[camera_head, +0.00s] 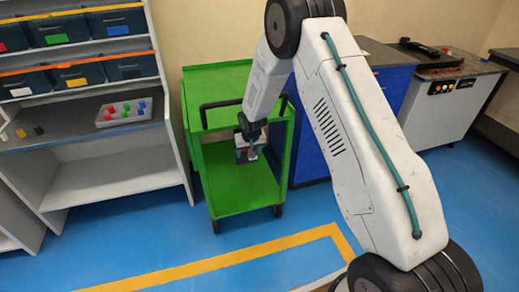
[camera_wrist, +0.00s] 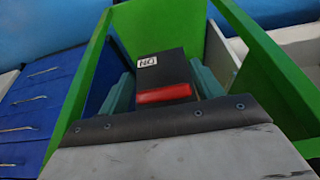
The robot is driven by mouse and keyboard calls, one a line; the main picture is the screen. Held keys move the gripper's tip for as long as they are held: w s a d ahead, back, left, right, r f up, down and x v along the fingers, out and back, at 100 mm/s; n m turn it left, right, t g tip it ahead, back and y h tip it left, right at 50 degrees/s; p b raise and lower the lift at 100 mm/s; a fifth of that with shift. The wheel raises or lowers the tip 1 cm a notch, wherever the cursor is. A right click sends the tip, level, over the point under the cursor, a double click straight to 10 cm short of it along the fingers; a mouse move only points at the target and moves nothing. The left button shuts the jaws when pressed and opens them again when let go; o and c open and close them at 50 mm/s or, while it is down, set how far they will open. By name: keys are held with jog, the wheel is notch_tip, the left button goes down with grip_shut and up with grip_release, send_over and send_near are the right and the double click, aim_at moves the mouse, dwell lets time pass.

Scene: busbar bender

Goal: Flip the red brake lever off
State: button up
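The red brake lever (camera_wrist: 164,94) shows in the wrist view as a short red bar across the lower front of a dark box (camera_wrist: 160,68). A white label (camera_wrist: 147,61) with black letters, upside down in this view, sits on the box above it. My gripper's teal fingers (camera_wrist: 164,88) stand apart, one on each side of the box and lever. They look open; whether either touches the lever is unclear. In the head view my gripper (camera_head: 250,152) points down at the green cart (camera_head: 238,185), in front of a small box there. The lever cannot be made out there.
Green cart posts and panels close in around my gripper, with a black handle (camera_head: 243,103) above. Blue cabinets (camera_head: 310,140) stand to the right. A shelf with bins and a parts tray (camera_head: 124,119) stands to the left. The blue floor in front is clear.

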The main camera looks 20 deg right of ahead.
jog(key=shift+a+r, duration=0.4)
jog(key=v, duration=0.7)
jog(key=shift+d, duration=0.4)
jog(key=shift+s, duration=0.15)
jog(key=s+g, duration=0.3)
jog(key=s, duration=0.6)
jog(key=s+r, duration=1.4)
jog(key=s, duration=0.4)
jog(key=s+r+n, duration=0.1)
jog(key=s+r, duration=1.4)
jog(key=s, duration=0.4)
jog(key=shift+d+r+t, duration=0.2)
jog(key=shift+t, duration=0.1)
